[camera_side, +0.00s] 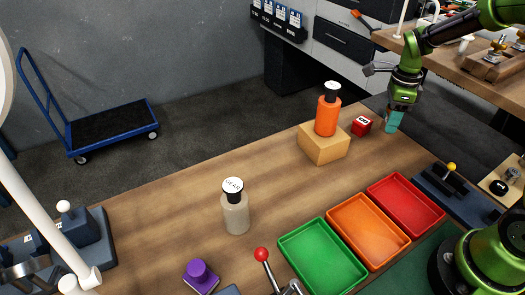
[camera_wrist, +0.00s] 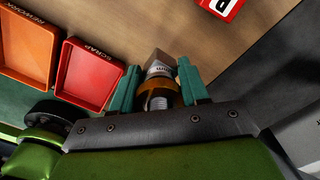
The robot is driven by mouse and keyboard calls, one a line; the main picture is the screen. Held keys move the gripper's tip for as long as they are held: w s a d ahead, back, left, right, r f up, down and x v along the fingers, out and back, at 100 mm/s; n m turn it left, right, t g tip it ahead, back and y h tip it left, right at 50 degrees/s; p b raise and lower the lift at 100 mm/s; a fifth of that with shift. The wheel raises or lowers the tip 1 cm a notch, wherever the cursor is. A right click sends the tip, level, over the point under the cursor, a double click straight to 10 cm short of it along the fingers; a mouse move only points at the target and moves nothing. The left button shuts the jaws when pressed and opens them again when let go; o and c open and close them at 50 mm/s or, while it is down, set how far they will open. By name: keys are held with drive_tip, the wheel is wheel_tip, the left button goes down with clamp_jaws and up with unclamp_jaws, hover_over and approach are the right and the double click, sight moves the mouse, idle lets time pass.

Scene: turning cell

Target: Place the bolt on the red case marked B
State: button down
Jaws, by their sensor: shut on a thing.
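The red case (camera_side: 361,125) sits on the wooden table near its far edge, with a white label on top. In the wrist view the red case (camera_wrist: 222,6) is cut off at the top edge, and its white label shows part of a dark letter. My gripper (camera_side: 391,127) is just right of the case, apart from it in the picture. In the wrist view its teal fingers (camera_wrist: 158,74) are shut on the bolt (camera_wrist: 158,99), which has brass-coloured and grey parts. The fingers hide the bolt in the side view.
An orange bottle (camera_side: 327,116) stands on a wooden block (camera_side: 323,146) left of the case. Red (camera_side: 407,203), orange (camera_side: 369,231) and green (camera_side: 322,258) trays lie nearer. A beige bottle (camera_side: 235,214) stands mid-table. The table between bottle and block is clear.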

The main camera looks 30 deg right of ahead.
drive_tip(key=w+d, duration=0.1)
drive_tip(key=w, duration=0.2)
drive_tip(key=w+d, duration=0.1)
drive_tip(key=w, duration=0.2)
drive_tip(key=w+d+f, duration=0.1)
drive_tip(key=w, duration=0.3)
drive_tip(key=shift+w, duration=0.1)
drive_tip(key=shift+w+f, duration=0.1)
drive_tip(key=shift+f, duration=1.65)
drive_tip(key=shift+f, duration=0.15)
drive_tip(key=c, duration=0.6)
unclamp_jaws()
drive_tip(key=shift+o, duration=0.2)
